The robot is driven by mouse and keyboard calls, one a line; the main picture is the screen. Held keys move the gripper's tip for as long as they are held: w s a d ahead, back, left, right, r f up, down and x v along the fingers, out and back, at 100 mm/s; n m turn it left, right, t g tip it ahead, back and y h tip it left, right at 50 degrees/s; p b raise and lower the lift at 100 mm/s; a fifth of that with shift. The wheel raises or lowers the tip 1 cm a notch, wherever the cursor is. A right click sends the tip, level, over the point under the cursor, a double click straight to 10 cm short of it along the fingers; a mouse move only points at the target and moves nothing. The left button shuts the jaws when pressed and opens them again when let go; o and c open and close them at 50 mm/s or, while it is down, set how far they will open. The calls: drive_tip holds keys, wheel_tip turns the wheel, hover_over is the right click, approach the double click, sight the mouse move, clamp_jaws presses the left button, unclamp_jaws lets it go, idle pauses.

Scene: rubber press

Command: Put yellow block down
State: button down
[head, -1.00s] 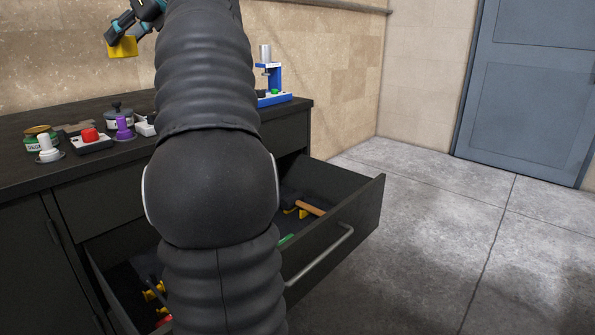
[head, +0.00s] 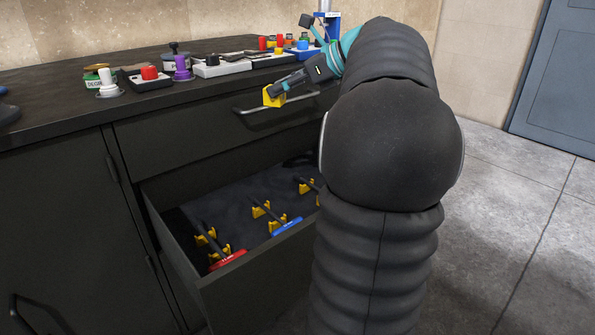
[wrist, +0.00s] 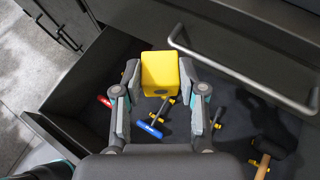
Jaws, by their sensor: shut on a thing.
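The yellow block (head: 273,95) is held at the end of my gripper (head: 284,91) in the head view. In the wrist view the yellow block (wrist: 161,74) sits between the two fingers of my gripper (wrist: 161,80), which is shut on it. The block hangs in the air, in front of the closed upper drawer (head: 180,138) and above the open lower drawer (head: 230,200). It touches nothing else that I can see.
The open drawer holds a red-handled tool (head: 227,259), a blue-handled tool (head: 287,226) and a hammer (wrist: 268,150) on yellow holders. The counter (head: 60,115) carries jars, a red button box (head: 149,74) and a purple-topped piece (head: 182,66).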

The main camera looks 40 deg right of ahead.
drive_tip(key=s+a+f+n+g+y+b, duration=0.2)
drive_tip(key=s+a+f+n+g+b, duration=0.3)
drive_tip(key=f, duration=0.7)
drive_tip(key=s+a+f+n+g+y, duration=0.1)
drive_tip(key=a+f+n+y, duration=0.15)
drive_tip(key=a+f, duration=0.7)
drive_tip(key=b, duration=0.2)
hover_over(246, 230)
wheel_tip(246, 230, down, 9)
drive_tip(key=shift+f, duration=0.1)
drive_tip(key=shift+w+f, duration=0.1)
drive_tip(key=shift+w, duration=0.05)
drive_tip(key=shift+f+b, duration=0.6)
drive_tip(key=shift+f, duration=1.35)
drive_tip(key=c, duration=0.7)
unclamp_jaws()
drive_tip(key=shift+o, duration=0.2)
